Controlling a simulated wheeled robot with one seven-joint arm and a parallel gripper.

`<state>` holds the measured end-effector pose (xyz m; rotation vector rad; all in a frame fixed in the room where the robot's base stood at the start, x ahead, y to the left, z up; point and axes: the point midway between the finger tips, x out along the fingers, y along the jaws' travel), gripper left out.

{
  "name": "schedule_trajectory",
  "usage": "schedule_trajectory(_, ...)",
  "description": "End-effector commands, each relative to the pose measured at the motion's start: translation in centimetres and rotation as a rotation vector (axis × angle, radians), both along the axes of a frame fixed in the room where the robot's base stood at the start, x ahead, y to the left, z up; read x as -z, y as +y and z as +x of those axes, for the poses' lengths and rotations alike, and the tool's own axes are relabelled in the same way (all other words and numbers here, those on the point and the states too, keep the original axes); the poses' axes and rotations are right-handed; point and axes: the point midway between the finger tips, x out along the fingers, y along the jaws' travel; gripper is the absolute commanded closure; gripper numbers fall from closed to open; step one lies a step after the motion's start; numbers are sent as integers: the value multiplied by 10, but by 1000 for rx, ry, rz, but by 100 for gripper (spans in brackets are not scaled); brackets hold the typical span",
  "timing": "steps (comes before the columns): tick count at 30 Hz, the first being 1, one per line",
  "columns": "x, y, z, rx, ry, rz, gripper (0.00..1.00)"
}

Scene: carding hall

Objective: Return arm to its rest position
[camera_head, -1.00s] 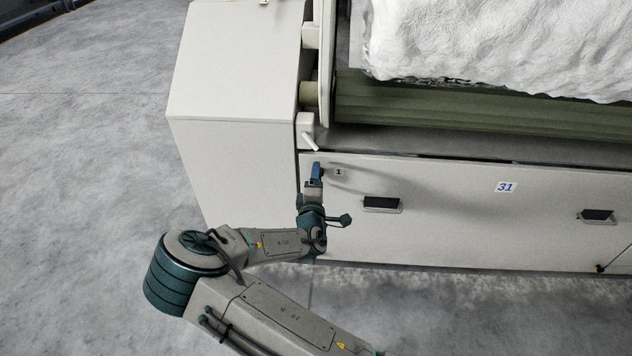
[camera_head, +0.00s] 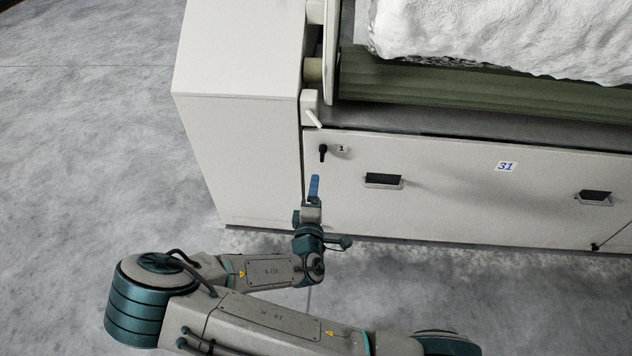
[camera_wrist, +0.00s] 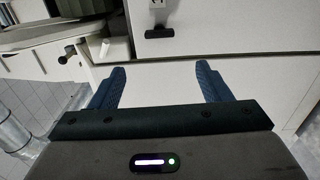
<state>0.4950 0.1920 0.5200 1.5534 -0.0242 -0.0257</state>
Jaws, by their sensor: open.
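My gripper (camera_head: 314,188) is in front of the white machine's lower panel (camera_head: 450,200), below a small black latch (camera_head: 323,153) beside a label "1". In the wrist view, the two blue fingers of my gripper (camera_wrist: 160,85) are spread apart with nothing between them. The black latch (camera_wrist: 159,33) shows beyond the fingers, apart from them. My arm is folded in the lower part of the head view, with its elbow at the left.
The panel has two recessed black handles, one nearer (camera_head: 384,181) and one at the right (camera_head: 594,197). A white lever (camera_head: 313,118) sticks out above the latch. White fibre (camera_head: 500,35) lies above a green roller (camera_head: 480,95). Grey floor (camera_head: 80,130) is clear at left.

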Motion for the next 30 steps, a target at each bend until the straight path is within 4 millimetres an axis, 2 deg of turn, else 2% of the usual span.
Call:
schedule_trajectory(16, 0, 0, -2, 1, 0, 1, 29)
schedule_trajectory(20, -3, -6, -1, 28, 33, 33, 29)
schedule_trajectory(23, -8, -18, 2, 90, 115, 112, 29)
schedule_trajectory(30, -24, -48, -2, 311, 418, 434, 29)
